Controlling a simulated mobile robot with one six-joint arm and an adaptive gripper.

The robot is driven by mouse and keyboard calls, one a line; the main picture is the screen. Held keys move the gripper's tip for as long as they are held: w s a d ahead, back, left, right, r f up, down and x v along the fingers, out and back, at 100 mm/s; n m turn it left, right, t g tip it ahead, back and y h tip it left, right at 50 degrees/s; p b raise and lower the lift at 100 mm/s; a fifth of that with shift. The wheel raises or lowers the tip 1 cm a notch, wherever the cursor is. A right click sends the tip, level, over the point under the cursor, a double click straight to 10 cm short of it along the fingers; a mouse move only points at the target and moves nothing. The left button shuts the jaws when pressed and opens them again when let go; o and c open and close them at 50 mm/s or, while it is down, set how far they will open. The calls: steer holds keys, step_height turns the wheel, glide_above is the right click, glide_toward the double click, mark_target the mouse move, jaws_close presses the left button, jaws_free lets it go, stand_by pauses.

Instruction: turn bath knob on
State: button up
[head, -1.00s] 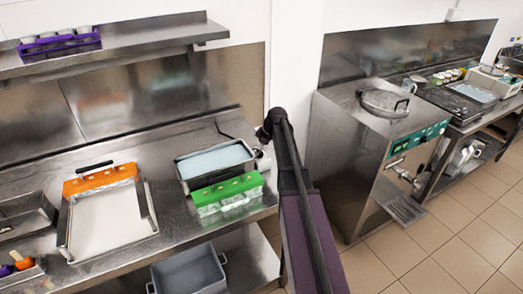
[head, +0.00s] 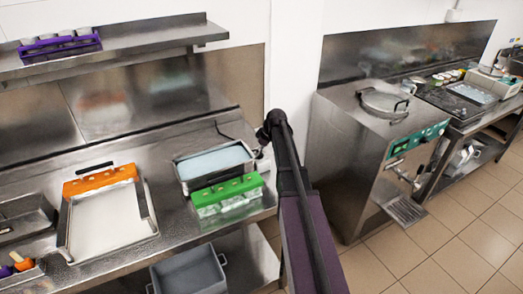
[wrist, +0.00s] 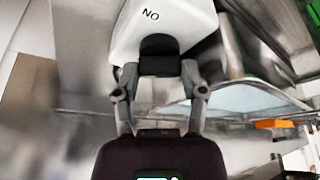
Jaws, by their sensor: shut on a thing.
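The bath (head: 214,163), a steel basin of pale blue liquid, stands on the steel counter behind a green holder. In the wrist view part of its pale liquid (wrist: 243,101) shows at the right. The wrist view also shows a white housing (wrist: 130,35) with the letters "NO", upside down or turned in part, and a dark knob (wrist: 160,48) on its face. My gripper (wrist: 160,72) is shut on this knob, one finger on each side. In the head view my arm hides the gripper and the knob.
The green holder (head: 228,195) is close in front of the bath. A tray with an orange holder (head: 100,180) lies to the left. A grey bin (head: 188,272) is below the counter. A batch freezer (head: 375,150) stands to the right, with a floor gap between.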

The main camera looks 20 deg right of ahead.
steer(key=m, duration=0.2)
steer(key=m+t+h, duration=0.1)
steer(key=m, duration=0.1)
steer(key=shift+a+m+h, duration=0.2)
steer(key=shift+m+h, duration=0.1)
steer(key=shift+w+m+h, duration=0.1)
steer(key=shift+m+h, duration=0.4)
steer(key=shift+m, duration=0.7)
steer(key=o, duration=1.1)
steer(key=shift+w+f, duration=0.1)
steer(key=shift+o, duration=0.2)
steer(key=shift+d, duration=0.1)
